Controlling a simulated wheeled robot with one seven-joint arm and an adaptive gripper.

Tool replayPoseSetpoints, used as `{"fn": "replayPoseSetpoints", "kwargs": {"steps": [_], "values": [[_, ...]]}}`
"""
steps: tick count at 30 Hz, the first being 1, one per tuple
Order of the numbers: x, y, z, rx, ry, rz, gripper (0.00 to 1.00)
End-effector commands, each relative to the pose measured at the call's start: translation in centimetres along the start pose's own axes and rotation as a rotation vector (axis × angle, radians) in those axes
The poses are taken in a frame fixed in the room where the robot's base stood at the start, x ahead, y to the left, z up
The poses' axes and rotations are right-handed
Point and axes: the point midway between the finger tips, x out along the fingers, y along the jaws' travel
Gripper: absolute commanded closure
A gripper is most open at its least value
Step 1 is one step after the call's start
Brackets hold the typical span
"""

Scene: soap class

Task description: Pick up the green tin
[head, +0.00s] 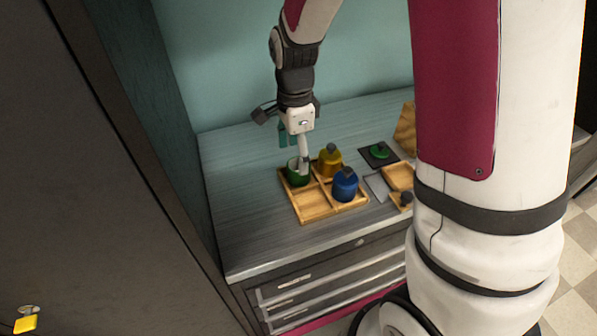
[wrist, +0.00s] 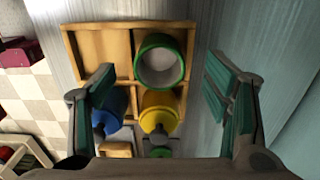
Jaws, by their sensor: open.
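The green tin (head: 297,175) stands in the back left compartment of a wooden tray (head: 310,212). It is a round tin without a lid, and its pale inside shows in the wrist view, where its green rim (wrist: 138,62) faces me. My gripper (head: 296,150) points down over the tin. In the wrist view my open gripper (wrist: 160,78) has one finger on each side of the tin, with gaps and nothing held. One finger hides part of the tin in the head view.
A yellow tin (head: 330,160) and a blue tin (head: 345,186) stand close by in the tray. The front left compartment is empty. A round green piece (head: 380,151) lies on a dark pad (head: 368,159). The grey top (head: 235,215) is clear left of the tray.

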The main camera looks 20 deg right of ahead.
Motion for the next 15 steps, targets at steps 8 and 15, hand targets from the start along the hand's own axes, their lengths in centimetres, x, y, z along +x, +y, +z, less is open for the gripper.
{"fn": "replayPoseSetpoints", "kwargs": {"steps": [8,15], "values": [[3.6,0.2,-0.8,0.001,0.000,0.004,0.30],[5.0,0.1,-0.8,-0.001,0.000,0.000,0.30]]}}
